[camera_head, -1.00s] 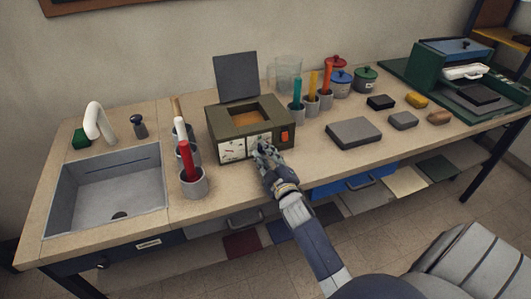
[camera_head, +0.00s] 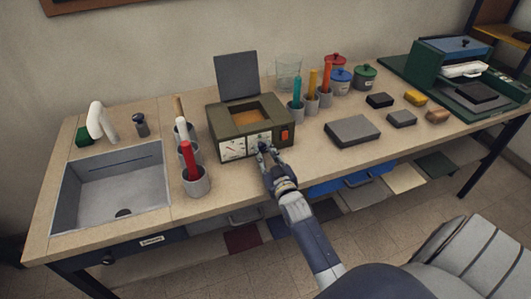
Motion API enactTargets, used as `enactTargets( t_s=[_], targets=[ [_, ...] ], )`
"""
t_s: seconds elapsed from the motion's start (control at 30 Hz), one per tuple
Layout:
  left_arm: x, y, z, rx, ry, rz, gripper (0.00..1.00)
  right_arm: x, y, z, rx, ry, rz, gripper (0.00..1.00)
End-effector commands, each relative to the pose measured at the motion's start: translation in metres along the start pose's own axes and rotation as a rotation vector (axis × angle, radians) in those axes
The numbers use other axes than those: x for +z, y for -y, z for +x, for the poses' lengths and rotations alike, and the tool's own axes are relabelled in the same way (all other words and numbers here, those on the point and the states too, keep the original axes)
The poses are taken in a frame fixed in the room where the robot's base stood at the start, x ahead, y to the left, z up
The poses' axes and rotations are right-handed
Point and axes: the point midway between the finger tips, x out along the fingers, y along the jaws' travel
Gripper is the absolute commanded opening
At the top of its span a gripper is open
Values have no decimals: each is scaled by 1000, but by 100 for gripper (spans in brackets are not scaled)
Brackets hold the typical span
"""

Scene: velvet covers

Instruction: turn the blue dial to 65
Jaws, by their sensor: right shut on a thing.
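An olive-green box (camera_head: 222,122) with a raised dark lid (camera_head: 237,76) stands on the workbench. Its front has white dial faces (camera_head: 231,148) and an orange switch (camera_head: 285,135) at the right. My right gripper (camera_head: 264,148) is at the front panel, left of the switch, shut on a small part there. The fingers hide most of that part, which is where a dial sits; its blue colour and its setting cannot be read. My left gripper is out of view.
Grey cups with coloured sticks stand left of the box (camera_head: 196,181) and right of it (camera_head: 296,113). A sink (camera_head: 112,192) is at the left. A grey block (camera_head: 352,131) and lidded pots (camera_head: 340,82) are at the right. Bare bench lies before the box.

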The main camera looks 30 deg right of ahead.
Motion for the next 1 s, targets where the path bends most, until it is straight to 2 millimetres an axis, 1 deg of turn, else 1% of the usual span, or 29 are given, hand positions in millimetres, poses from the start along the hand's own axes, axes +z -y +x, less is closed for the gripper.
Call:
enactTargets(
  t_s=[0.47, 0.5, 0.57, 0.87, 1.0],
  targets=[
    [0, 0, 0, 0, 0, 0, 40, 3, 0, -1, 0, 6, 12, 0],
    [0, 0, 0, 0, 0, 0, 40, 3, 0, -1, 0, 6, 11, 33],
    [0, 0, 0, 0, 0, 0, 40, 3, 0, -1, 0, 6, 11, 44],
    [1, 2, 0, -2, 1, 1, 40, 1, 0, 0, -1, 3, 11, 44],
    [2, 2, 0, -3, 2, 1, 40, 2, 1, -6, -1, 3, 11, 44]
  ],
)
